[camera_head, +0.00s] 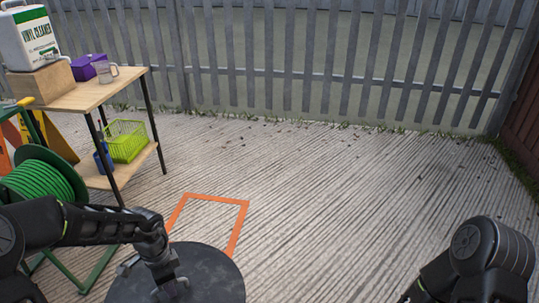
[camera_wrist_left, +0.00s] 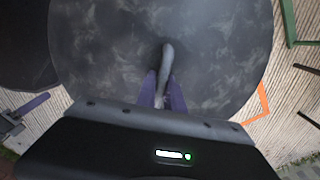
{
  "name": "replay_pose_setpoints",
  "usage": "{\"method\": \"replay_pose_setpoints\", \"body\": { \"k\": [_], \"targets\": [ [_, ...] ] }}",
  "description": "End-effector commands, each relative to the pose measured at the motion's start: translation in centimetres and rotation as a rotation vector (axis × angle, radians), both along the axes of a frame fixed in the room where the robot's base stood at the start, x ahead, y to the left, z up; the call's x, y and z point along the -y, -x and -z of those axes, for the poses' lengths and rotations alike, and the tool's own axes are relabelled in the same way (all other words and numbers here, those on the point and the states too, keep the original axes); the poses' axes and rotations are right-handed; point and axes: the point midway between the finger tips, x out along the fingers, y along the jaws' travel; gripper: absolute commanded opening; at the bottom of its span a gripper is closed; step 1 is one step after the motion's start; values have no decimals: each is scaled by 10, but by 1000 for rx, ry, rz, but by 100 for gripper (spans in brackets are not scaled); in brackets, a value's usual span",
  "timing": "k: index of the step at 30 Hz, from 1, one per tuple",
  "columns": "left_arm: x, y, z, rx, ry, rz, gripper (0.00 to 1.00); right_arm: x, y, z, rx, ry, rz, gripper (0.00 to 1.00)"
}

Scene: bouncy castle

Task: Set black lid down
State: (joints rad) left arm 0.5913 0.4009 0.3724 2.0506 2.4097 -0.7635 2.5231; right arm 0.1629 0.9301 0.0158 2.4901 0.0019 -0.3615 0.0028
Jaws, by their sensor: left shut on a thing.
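The black lid (camera_head: 207,277) is a round dark disc at the bottom of the head view, cut off by the lower edge. It fills much of the left wrist view (camera_wrist_left: 105,60), with a grey bar handle (camera_wrist_left: 167,62) at its middle. My left gripper (camera_wrist_left: 163,92) is shut on that handle. In the head view my left gripper (camera_head: 170,287) is over the lid. An orange outlined square (camera_head: 243,218) is on the decking just beyond the lid, and the lid hides its near part. My right arm shows at lower right, but its gripper is out of view.
A wooden shelf table (camera_head: 103,92) stands at left with a vinyl cleaner jug (camera_head: 29,38), a purple box (camera_head: 86,67), a clear jug (camera_head: 104,72) and a green basket (camera_head: 126,141). A green hose reel (camera_head: 42,180) is near my left arm. The decking at centre and right is clear up to the grey fence (camera_head: 290,65).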

Motion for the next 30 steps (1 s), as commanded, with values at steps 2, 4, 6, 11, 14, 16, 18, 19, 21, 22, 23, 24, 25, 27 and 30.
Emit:
{"method": "replay_pose_setpoints", "body": {
  "k": [2,4,6,11,14,16,18,19,21,22,23,24,25,27,30],
  "targets": [
    [20,-11,-35,9,-3,-39,0,0,0,0,0,0,0,0],
    [38,-18,-62,10,-2,-63,0,0,0,0,0,0,0,0],
    [56,-24,-86,8,0,-68,0,0,0,0,0,0,0,0],
    [89,-35,-130,4,1,-25,0,0,0,0,0,0,0,0],
    [101,-40,-147,3,2,5,0,0,0,0,0,0,0,0],
    [107,-41,-154,1,1,19,0,0,0,0,0,0,0,0],
    [110,-42,-158,1,1,27,0,0,0,0,0,0,0,0],
    [111,-41,-158,-1,1,30,0,0,0,0,0,0,0,0],
    [111,-41,-158,-1,0,33,0,0,0,0,0,0,0,0],
    [111,-41,-158,-1,0,33,0,0,0,0,0,0,0,0],
    [111,-42,-158,-1,0,32,0,0,0,0,0,0,0,0],
    [111,-42,-158,-1,0,32,0,0,0,0,0,0,0,0],
    [111,-42,-158,-1,1,32,0,0,0,0,0,0,0,0],
    [111,-42,-158,-1,1,32,0,0,0,0,0,0,0,0],
    [111,-42,-157,-1,1,32,0,0,0,0,0,0,0,0]
  ]
}}
